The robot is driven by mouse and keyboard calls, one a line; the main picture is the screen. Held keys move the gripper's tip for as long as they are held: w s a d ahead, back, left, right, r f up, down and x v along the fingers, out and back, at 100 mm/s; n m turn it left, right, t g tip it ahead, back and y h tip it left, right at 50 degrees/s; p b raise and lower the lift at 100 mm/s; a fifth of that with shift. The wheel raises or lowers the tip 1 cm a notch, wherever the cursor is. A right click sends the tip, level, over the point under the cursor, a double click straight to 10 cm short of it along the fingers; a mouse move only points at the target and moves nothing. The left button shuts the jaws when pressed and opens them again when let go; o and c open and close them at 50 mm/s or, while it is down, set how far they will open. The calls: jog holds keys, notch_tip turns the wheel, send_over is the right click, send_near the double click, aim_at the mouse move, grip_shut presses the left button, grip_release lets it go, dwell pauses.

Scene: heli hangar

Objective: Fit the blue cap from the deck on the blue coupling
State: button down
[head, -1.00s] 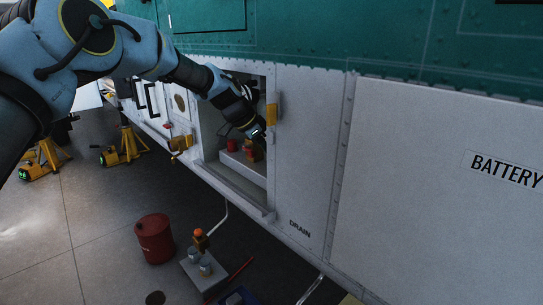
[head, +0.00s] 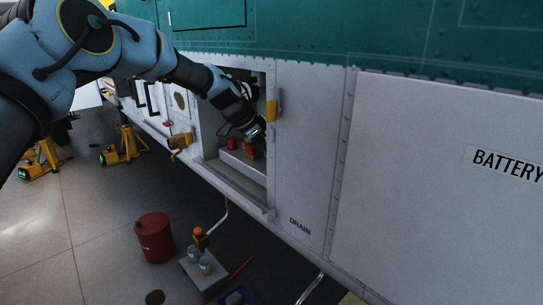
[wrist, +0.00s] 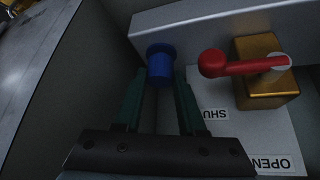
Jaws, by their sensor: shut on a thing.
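In the wrist view the two green fingers of my gripper (wrist: 160,88) are closed on a blue cylindrical piece, the blue cap (wrist: 161,72), at their tips. A wider blue rim lies at its far end, against the grey step in the bay. I cannot tell whether this rim is part of the cap or the blue coupling behind it, nor whether the cap is seated. In the head view my gripper (head: 257,135) reaches into the open bay, and no blue part can be made out there.
A brass valve block (wrist: 266,88) with a red lever (wrist: 235,65) stands close right of the fingers, above a SHUT/OPEN label plate (wrist: 240,130). The bay's frame (head: 270,170) surrounds my arm. A red drum (head: 154,240) and yellow jacks (head: 125,148) stand on the deck.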

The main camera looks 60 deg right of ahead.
jog(key=shift+f+b, duration=0.35)
jog(key=shift+f, duration=0.05)
dwell(0.9)
jog(key=shift+c, duration=2.1)
grip_release()
